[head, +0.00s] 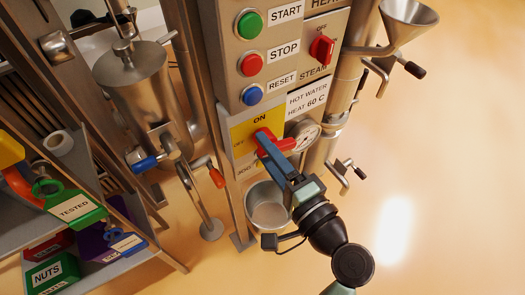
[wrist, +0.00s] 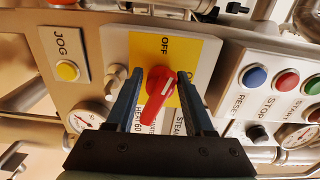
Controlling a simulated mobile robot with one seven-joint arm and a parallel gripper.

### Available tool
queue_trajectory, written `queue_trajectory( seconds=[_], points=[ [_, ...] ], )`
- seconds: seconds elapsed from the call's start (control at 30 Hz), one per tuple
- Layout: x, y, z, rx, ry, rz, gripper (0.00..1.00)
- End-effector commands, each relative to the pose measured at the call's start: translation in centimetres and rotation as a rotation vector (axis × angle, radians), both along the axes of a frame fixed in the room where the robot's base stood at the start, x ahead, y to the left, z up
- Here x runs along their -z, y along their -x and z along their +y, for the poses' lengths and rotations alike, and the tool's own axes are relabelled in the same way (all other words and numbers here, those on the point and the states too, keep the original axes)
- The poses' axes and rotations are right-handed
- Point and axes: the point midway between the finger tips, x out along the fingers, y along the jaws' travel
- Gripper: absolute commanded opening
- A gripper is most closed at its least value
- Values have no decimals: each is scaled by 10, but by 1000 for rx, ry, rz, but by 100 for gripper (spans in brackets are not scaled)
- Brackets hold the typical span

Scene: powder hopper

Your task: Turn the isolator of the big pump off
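The isolator is a red handle (head: 268,138) on a yellow plate (head: 241,131), with ON at the top and OFF at the left in the head view. In the head view my gripper (head: 271,148) covers part of the handle.
Green START (head: 250,25), red STOP (head: 252,64) and blue RESET (head: 252,95) buttons sit above the plate. Another red switch (head: 321,48) is at the upper right. A gauge (head: 303,131) and bucket (head: 268,204) are close by. A shelf with padlocks (head: 75,208) stands left.

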Motion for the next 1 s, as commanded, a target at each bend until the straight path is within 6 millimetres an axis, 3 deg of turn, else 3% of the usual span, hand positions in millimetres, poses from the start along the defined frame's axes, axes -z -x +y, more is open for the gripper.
queue_trajectory(
  seconds=[0.37, 0.8, 1.0],
  points=[
    [0, 12, -5, -8, -3, 1, 52],
    [-1, 85, -59, -2, -3, 1, 52],
    [-1, 103, -72, -2, -2, 0, 52]
  ],
)
